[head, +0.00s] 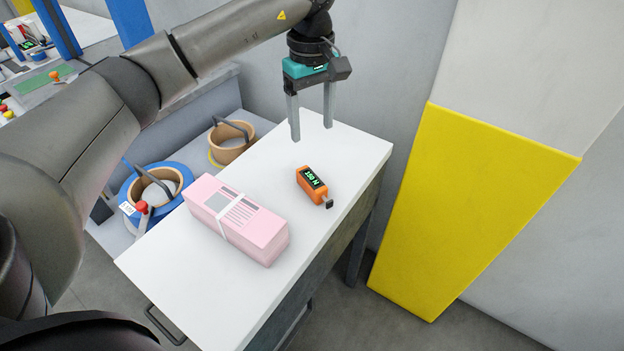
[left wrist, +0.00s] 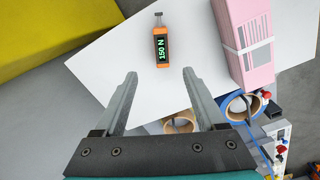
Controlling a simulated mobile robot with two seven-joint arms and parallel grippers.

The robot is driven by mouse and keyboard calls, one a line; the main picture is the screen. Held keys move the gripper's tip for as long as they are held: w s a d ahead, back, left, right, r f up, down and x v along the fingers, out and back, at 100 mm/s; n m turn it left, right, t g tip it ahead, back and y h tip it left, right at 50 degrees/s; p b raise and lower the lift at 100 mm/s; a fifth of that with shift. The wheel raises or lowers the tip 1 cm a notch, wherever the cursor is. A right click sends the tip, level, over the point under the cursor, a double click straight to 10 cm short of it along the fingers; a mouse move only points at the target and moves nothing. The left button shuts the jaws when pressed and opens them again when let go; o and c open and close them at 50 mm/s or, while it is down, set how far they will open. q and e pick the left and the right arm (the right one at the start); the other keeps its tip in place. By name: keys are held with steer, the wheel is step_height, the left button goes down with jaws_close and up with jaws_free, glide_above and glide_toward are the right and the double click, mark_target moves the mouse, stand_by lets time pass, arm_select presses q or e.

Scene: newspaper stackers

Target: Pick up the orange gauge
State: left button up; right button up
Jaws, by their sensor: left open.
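The orange gauge (head: 311,185) lies on the white table top, with a dark display reading 150 N in green and a small metal tip at one end. It also shows in the left wrist view (left wrist: 161,47), beyond my fingertips and roughly centred between them. My left gripper (head: 312,133) is open and empty. It hangs with its fingers pointing down, above the far part of the table and apart from the gauge. In the left wrist view its two fingers (left wrist: 160,75) stand wide apart. My right gripper does not show.
A pink banded bundle (head: 237,219) lies on the white table (head: 190,277), left of the gauge. Two tape rolls, one in a blue holder (head: 128,190), sit on a lower surface at the left. A grey wall with a yellow panel (head: 462,200) stands at the right.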

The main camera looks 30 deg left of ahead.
arm_select(q)
steer(key=b, duration=0.1)
glide_above(312, 178)
step_height(312, 178, down, 10)
steer(key=shift+a+r, duration=0.15)
steer(key=shift+r, duration=0.1)
steer(key=f, duration=0.5)
steer(key=shift+d+f+b, duration=0.2)
steer(key=shift+f+b, duration=0.1)
steer(key=shift+b, duration=0.1)
steer(key=shift+r, duration=0.1)
jaws_close()
